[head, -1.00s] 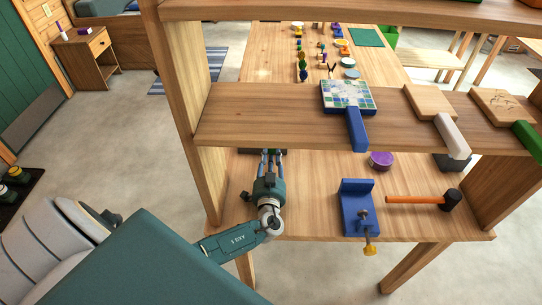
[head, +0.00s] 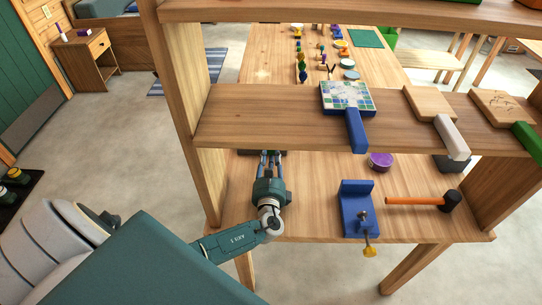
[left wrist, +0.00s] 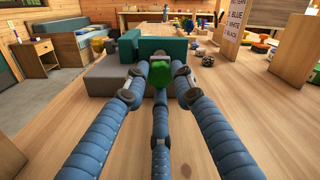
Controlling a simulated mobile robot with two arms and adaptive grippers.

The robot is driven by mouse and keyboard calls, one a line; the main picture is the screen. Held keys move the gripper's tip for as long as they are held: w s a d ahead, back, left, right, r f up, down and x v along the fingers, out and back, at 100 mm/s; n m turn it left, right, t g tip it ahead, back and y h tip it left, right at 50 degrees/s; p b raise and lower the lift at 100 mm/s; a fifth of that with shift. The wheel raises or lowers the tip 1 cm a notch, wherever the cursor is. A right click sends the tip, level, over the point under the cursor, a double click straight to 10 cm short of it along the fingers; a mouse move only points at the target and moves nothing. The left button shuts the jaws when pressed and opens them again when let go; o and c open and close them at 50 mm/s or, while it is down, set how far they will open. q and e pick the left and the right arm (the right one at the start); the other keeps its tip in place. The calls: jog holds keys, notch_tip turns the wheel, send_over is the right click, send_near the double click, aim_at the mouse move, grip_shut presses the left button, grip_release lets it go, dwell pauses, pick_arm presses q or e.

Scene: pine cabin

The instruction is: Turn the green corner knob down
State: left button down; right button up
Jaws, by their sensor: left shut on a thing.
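The green knob (left wrist: 159,77) shows in the left wrist view, between the fingers of my left gripper (left wrist: 157,70), which is shut on it. Behind the knob stand a teal block (left wrist: 150,47) and a lower grey block (left wrist: 108,84). In the head view my left gripper (head: 269,156) reaches in under the wooden shelf; its fingertips and the knob are hidden by that shelf. My right gripper does not show.
Above the bench, the shelf (head: 225,122) carries a mosaic board (head: 347,95) with a blue handle and two wooden boards. A blue clamp (head: 356,200), an orange-handled mallet (head: 415,200) and a purple round thing (head: 381,161) lie right of my arm.

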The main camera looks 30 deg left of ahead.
pick_arm(q)
jog(key=c, duration=1.6)
grip_release()
jog(key=shift+f, duration=0.1)
